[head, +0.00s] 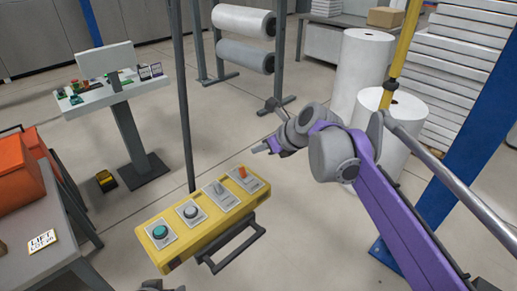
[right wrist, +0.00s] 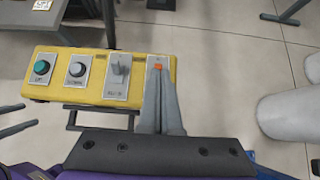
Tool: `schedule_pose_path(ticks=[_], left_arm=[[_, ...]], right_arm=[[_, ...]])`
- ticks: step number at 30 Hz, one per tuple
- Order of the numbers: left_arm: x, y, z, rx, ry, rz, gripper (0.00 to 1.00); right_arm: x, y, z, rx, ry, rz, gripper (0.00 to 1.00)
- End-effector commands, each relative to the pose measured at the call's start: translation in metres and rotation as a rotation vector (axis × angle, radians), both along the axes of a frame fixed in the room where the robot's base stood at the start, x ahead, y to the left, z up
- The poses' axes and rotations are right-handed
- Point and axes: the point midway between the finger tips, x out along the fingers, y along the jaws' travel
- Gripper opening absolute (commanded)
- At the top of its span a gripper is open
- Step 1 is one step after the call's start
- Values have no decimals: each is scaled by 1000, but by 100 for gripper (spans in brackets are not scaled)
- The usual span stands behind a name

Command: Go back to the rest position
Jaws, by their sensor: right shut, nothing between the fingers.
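My right gripper (head: 262,148) is shut and empty. In the head view it is in the air behind the right end of the yellow control box (head: 158,262). In the right wrist view its closed fingers (right wrist: 158,75) overlap the orange switch (right wrist: 158,67); I cannot tell contact from that view, but the head view shows the gripper apart from the orange switch (head: 242,172). My left gripper's fingers (right wrist: 18,120) show at the left edge of the right wrist view, apart and empty.
A grey handle bar (head: 240,252) sticks out in front of the box. An orange bin (head: 18,185) stands on a table at left. A pedestal stand (head: 130,135), white rolls (head: 362,65) and a blue post (head: 455,170) stand around. Floor right of the box is clear.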

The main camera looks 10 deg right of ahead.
Motion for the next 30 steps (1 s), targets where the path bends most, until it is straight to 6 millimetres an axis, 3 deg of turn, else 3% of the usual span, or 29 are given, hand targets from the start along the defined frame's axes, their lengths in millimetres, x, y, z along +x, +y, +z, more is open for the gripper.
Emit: schedule_pose_path(ticks=[7,11,17,24,30], left_arm=[[0,0,0,0,0,0,68],[0,0,0,0,0,0,68],[0,0,0,0,0,0,68],[0,0,0,0,0,0,68],[0,0,0,0,0,0,68]], right_arm=[[-5,-1,-3,-29,-14,24,0],[-29,-8,-16,-187,-87,161,0],[-96,-31,-60,-641,-270,586,0],[-178,-62,-124,-1172,-438,1200,0],[-233,-85,-174,-1493,-515,1694,0]])
